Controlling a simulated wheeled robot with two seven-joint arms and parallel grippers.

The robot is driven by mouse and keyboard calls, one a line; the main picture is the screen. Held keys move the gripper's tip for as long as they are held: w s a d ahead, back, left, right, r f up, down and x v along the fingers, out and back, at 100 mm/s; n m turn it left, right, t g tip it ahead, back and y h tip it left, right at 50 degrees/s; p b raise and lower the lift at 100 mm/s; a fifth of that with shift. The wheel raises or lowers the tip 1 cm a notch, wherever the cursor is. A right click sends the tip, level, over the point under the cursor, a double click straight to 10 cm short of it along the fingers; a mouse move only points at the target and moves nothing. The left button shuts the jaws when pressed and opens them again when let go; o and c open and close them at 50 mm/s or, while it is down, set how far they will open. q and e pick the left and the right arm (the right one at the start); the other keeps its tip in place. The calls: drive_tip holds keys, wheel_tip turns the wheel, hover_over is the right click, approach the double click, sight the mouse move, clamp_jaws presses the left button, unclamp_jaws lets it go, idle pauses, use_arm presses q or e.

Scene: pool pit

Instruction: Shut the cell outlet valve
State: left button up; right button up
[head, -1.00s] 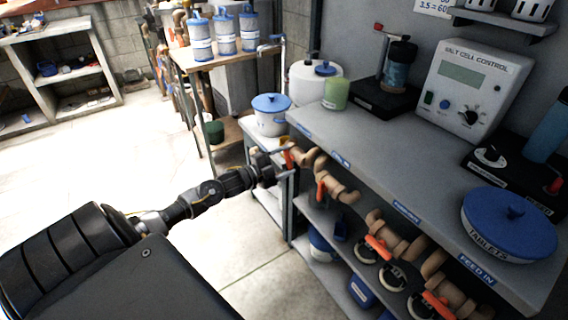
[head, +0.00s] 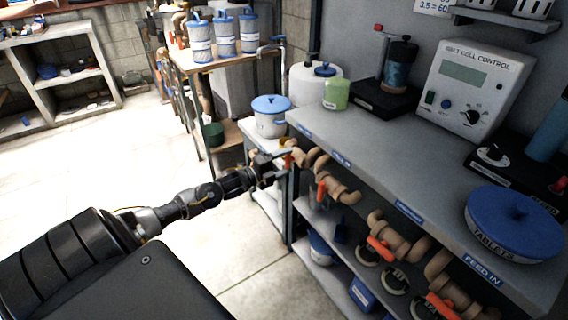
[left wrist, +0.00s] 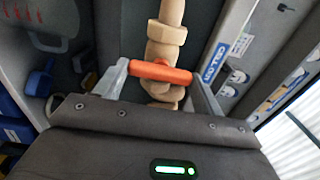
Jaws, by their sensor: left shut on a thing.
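The cell outlet valve has an orange handle (left wrist: 160,72) on a tan pipe (left wrist: 166,35), with a blue-and-white "CELL OUT" label (left wrist: 215,60) beside it. In the left wrist view the handle lies crosswise to the pipe, its two ends between my fingers. My left gripper (left wrist: 160,84) is shut on this handle. In the head view my left gripper (head: 280,162) is at the far end of the pipe run, below the bench corner, and covers part of the handle (head: 288,158). My right gripper is not in view.
Other orange valve handles (head: 321,191) (head: 380,248) sit along the pipes under the grey bench top (head: 400,185). A salt cell control box (head: 468,80) and a blue-lidded tablet tub (head: 513,222) stand on the bench. The floor to the left is clear.

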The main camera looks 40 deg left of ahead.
use_arm(q)
drive_tip(key=o, duration=1)
drive_tip(key=shift+v, duration=5.4)
